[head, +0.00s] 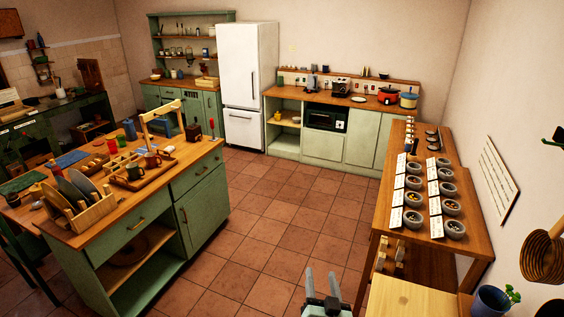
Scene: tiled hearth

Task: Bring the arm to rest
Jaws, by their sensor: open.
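My gripper (322,284) shows at the bottom of the head view, right of centre. Its two grey fingers stand apart, with a teal body below them, and nothing shows between them. It appears over the tiled floor (275,225), left of the light wooden surface (405,297). The rest of my arm is cut off by the bottom edge. Its height above the floor is hard to tell.
A green island (205,208) with a dish rack (85,217) and a tray of cups stands left. A wooden table (462,212) with several small bowls stands right. A fridge (249,85) and counters line the back. The floor between is clear.

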